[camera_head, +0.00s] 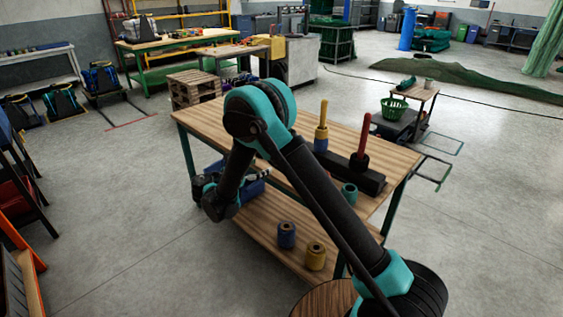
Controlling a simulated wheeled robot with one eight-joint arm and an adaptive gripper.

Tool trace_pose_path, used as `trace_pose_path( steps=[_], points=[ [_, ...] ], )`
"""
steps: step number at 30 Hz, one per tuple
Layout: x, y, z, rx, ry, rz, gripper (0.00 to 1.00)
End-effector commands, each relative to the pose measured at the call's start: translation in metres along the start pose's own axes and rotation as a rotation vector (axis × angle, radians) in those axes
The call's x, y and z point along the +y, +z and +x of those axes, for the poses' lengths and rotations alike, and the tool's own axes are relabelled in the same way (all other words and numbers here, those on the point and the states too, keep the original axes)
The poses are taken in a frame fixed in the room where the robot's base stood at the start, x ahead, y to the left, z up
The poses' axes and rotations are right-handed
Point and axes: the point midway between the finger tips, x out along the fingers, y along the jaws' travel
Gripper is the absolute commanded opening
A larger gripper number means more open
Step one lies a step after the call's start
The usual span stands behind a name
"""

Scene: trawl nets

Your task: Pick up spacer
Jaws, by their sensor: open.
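I cannot tell for certain which piece is the spacer. Several short hollow cylinders could fit: a teal one (349,194) on the tabletop, and a blue one (287,235) and a yellow one (316,257) standing upright on the lower shelf. On the table, a dark block (372,182) carries a yellow post (322,115) with a blue sleeve (320,144) at its foot, and a red post (364,137) with a black collar. My gripper (203,184) hangs at the table's left end, left of all these pieces and apart from them. Its fingertips are small and unclear.
The wooden table (205,117) has green legs and a lower shelf (268,213). A blue bin (252,188) sits beside my gripper. A round wooden top (322,300) is at the front. A stand with a green basket (394,109) is at right.

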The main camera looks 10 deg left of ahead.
Motion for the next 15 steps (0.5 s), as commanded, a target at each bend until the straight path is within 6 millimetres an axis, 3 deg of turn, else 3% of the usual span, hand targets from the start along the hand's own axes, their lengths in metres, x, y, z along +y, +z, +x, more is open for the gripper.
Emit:
trace_pose_path(
  steps=[7, 15],
  points=[
    [-0.001, 0.000, 0.050, 0.001, -0.003, 0.000, 0.70],
    [0.000, 0.000, 0.072, 0.001, 0.000, 0.000, 0.70]
  ],
)
